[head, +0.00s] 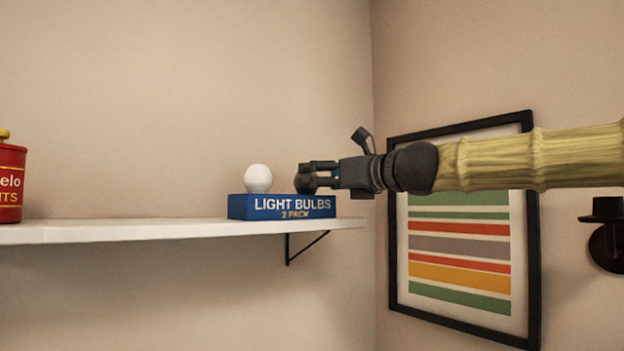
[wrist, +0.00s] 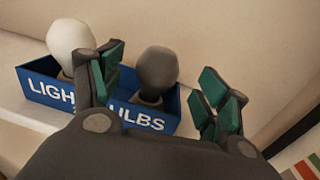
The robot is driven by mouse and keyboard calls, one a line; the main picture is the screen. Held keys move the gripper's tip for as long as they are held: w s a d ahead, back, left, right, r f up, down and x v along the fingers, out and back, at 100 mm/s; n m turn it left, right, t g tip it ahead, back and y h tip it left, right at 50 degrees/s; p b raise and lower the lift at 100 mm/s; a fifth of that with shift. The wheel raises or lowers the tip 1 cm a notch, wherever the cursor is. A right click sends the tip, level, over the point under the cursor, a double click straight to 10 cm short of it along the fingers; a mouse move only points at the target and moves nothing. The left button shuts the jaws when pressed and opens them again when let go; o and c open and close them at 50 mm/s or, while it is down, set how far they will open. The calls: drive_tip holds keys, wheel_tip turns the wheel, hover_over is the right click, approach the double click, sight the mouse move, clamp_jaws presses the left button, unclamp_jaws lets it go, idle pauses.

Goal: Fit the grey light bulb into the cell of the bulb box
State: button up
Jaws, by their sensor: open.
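The blue bulb box (head: 282,208) stands on the white shelf, and its front also shows in the wrist view (wrist: 122,118). A white bulb (wrist: 70,44) stands upright in its left part; it shows in the head view too (head: 257,179). The grey light bulb (wrist: 157,72) stands about upright in the right part of the box, its lower end hidden by the front wall. My gripper (wrist: 162,88) is open, with one finger on each side of the grey bulb and a gap visible on the right. In the head view my gripper (head: 308,178) is level, just above the box's right part.
The white shelf (head: 120,231) ends just right of the box. A red canister (head: 10,183) stands at the far left. A framed striped picture (head: 460,245) hangs on the right wall below my arm, with a dark wall fixture (head: 607,235) beyond. The shelf's middle is clear.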

drive_tip(key=v, duration=0.7)
drive_tip(key=shift+d, duration=0.15)
drive_tip(key=shift+s, duration=0.15)
idle(0.8)
